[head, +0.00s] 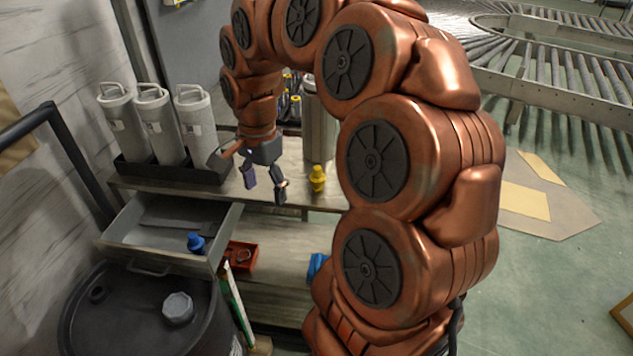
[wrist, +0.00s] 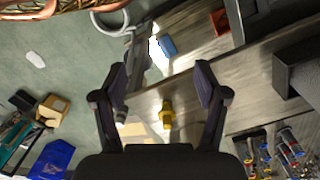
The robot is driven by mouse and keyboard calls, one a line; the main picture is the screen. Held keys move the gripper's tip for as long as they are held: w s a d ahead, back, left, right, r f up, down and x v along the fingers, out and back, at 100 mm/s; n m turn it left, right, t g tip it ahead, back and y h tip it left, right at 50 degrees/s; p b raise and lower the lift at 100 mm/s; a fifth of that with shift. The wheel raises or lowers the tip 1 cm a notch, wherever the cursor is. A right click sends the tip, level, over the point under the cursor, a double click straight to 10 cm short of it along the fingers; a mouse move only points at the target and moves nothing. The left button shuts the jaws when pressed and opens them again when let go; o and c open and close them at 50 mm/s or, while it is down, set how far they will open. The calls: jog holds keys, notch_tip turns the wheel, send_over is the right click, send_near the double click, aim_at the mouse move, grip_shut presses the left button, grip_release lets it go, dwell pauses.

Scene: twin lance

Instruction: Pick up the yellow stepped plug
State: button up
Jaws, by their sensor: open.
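The yellow stepped plug (head: 317,178) stands upright on the bench top (head: 225,190), near its front edge and just in front of a grey cylinder. My gripper (head: 265,187) is open and empty above the bench, to the left of the plug in the head view and apart from it. In the wrist view the plug (wrist: 167,115) shows in the gap between the two open fingers (wrist: 161,85), beyond them. Nothing covers the plug in either view.
Three pale canisters (head: 155,125) stand in a black tray at the bench's left. An open drawer (head: 150,262) holds a blue plug (head: 196,242). An orange bin (head: 242,256) and a blue object (head: 318,265) sit lower. A black drum (head: 130,315) stands in front.

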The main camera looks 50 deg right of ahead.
jog(key=w+d+f+m, duration=0.1)
jog(key=w+d+m, duration=0.2)
jog(key=d+m, duration=0.35)
jog(key=m+b, duration=0.1)
jog(key=m, duration=0.4)
send_over(316, 177)
jog(key=shift+w+d+f, duration=0.1)
jog(key=shift+w+f, duration=0.1)
jog(key=shift+f, duration=0.35)
jog(key=shift+w+d+f, duration=0.1)
jog(key=shift+w+f, duration=0.05)
jog(key=shift+f, duration=0.35)
jog(key=shift+s+d+f+m, duration=0.15)
jog(key=shift+d+m, duration=0.15)
jog(key=shift+m, duration=0.15)
jog(key=shift+d+f, duration=0.15)
jog(key=shift+f, duration=0.35)
jog(key=f, duration=0.2)
jog(key=f+p, duration=0.2)
jog(key=f, duration=0.1)
jog(key=shift+a+f, duration=0.3)
jog(key=shift+f, duration=0.05)
jog(key=shift+d+f, duration=0.1)
jog(key=shift+f, duration=0.4)
jog(key=shift+c, duration=0.4)
jog(key=c, duration=1)
